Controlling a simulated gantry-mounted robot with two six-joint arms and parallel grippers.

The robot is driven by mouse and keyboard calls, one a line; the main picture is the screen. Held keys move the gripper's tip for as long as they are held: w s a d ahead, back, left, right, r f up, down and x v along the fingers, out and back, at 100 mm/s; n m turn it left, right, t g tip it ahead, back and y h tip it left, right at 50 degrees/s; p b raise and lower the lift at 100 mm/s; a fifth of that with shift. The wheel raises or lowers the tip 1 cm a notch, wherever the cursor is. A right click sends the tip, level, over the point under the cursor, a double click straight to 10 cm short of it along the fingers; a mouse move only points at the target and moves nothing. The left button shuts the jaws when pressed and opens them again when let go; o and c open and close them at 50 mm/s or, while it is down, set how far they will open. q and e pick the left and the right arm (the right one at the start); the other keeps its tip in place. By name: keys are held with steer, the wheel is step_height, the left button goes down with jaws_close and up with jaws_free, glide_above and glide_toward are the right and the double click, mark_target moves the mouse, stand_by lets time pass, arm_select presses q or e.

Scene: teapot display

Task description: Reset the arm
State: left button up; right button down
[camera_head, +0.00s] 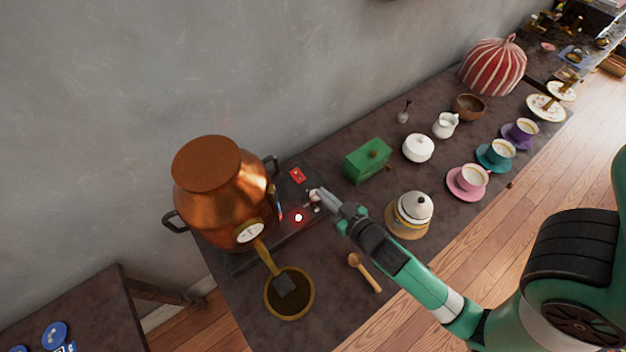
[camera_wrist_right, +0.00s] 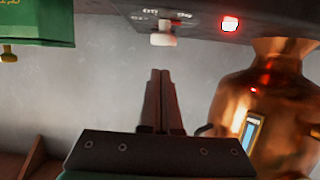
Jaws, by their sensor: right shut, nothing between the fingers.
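My right gripper (camera_head: 325,197) reaches over the table from the lower right, its fingertips beside a small white switch knob (camera_head: 314,194) on the dark base of the copper urn (camera_head: 222,190). In the right wrist view, my gripper (camera_wrist_right: 161,74) is shut and empty. Its tips point at the white knob (camera_wrist_right: 162,39), with a small gap showing between them in the picture. Labels beside the knob seem to read off and on. A red light (camera_wrist_right: 230,24) glows on the base. My left gripper is not in view.
A green box (camera_head: 367,161) stands close behind my right gripper. A white teapot (camera_head: 411,213) and a wooden spoon (camera_head: 365,272) are near my arm. A brass bowl (camera_head: 289,307) lies below the urn's tap. Cups, white pots and a striped tea cosy (camera_head: 493,67) stand farther right.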

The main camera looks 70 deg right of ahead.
steer(key=shift+v, duration=0.9)
steer(key=shift+f, duration=0.15)
